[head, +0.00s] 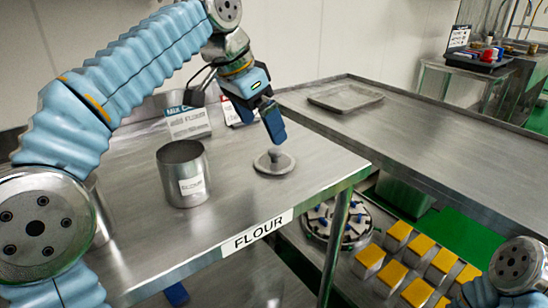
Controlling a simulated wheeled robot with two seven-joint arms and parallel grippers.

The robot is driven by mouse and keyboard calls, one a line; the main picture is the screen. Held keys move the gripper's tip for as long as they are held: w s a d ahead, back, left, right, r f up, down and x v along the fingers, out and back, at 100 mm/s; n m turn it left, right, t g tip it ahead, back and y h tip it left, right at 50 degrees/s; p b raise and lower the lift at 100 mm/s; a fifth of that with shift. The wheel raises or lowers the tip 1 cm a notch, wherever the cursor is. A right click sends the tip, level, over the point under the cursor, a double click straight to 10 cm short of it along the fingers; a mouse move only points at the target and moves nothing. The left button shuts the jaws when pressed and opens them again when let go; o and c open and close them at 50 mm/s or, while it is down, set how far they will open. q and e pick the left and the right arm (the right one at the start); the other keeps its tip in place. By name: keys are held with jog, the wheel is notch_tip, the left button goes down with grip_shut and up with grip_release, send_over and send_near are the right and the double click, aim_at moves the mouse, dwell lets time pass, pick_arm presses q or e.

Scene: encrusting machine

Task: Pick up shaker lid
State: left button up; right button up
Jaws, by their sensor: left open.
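The shaker lid (274,161), a round grey metal disc with a raised knob, lies on the steel table near its front right corner. My left gripper (272,124) hangs just above and slightly behind the lid, its blue fingers pointing down. It is open and holds nothing; from this angle its near finger hides much of the other. A metal canister (183,174) with a white label stands upright on the table, left of the lid. My right arm shows only at the lower right corner, and its gripper is out of view.
A white card (187,121) and a red-edged card stand behind the canister. A "FLOUR" label (257,233) marks the table's front edge. A higher steel table (440,140) with a flat tray (345,97) is at the right. Yellow-topped blocks (392,274) sit below.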

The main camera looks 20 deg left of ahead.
aim_at(275, 150)
pick_arm(q)
jog(key=x, duration=0.9)
jog(key=shift+w+r, duration=0.1)
jog(key=shift+c, duration=0.3)
jog(key=c, duration=0.6)
jog(key=shift+c, duration=0.2)
jog(key=shift+r, duration=0.1)
